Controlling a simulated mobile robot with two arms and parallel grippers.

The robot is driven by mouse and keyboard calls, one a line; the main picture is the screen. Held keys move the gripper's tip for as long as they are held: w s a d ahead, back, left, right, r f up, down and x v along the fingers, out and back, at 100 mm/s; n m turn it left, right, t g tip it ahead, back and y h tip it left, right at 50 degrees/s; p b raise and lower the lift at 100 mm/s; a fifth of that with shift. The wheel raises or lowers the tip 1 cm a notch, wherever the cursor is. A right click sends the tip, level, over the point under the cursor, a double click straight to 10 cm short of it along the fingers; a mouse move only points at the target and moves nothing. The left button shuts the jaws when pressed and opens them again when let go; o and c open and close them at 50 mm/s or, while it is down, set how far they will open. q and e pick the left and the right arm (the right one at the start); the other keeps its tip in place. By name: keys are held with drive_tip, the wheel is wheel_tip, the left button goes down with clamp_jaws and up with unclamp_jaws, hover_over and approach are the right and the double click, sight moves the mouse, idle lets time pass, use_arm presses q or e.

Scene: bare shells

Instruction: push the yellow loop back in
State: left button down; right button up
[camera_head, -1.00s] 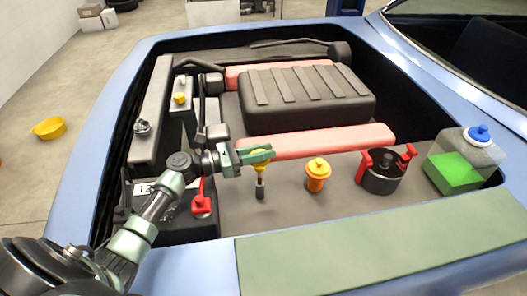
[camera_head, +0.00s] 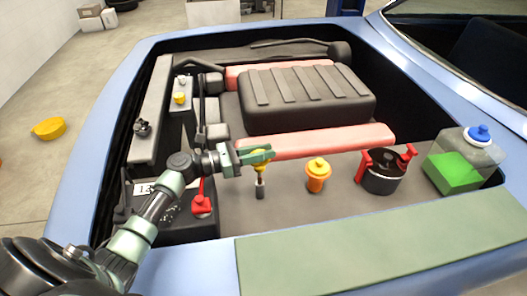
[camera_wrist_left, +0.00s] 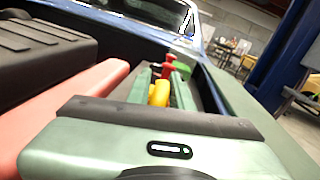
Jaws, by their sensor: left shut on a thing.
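The yellow loop (camera_head: 261,163) is the handle on top of a short grey tube (camera_head: 260,188) in the engine bay, left of the orange cap. My left gripper (camera_head: 256,156) is shut on the loop. A little yellow shows below the fingers, just above the tube. In the left wrist view the loop (camera_wrist_left: 160,93) sits between the two green fingers. How far the stick below the loop is in the tube is hard to tell. My right gripper is in neither view.
An orange cap (camera_head: 318,175), a black pot with red handles (camera_head: 381,180) and a green-fluid bottle with a blue cap (camera_head: 463,160) stand to the right. A pink bar (camera_head: 330,141) runs behind. A battery with a red clamp (camera_head: 201,205) lies under my left arm.

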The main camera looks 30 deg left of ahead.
use_arm(q)
wheel_tip(320, 180, down, 4)
drive_tip(key=b, duration=0.2)
drive_tip(key=shift+d+b, duration=0.1)
drive_tip(key=shift+b, duration=0.2)
drive_tip(key=shift+r, duration=0.1)
drive_tip(key=c, duration=1.4)
unclamp_jaws()
drive_tip(key=shift+r, duration=0.1)
drive_tip(key=shift+c, duration=0.2)
drive_tip(key=shift+o, duration=0.6)
drive_tip(key=shift+s+r, duration=0.1)
drive_tip(key=shift+s+a, duration=0.15)
drive_tip(key=shift+a, duration=0.15)
drive_tip(key=p+v, duration=0.1)
drive_tip(key=v, duration=0.6)
drive_tip(key=shift+s+p, duration=0.15)
drive_tip(key=shift+p, duration=0.15)
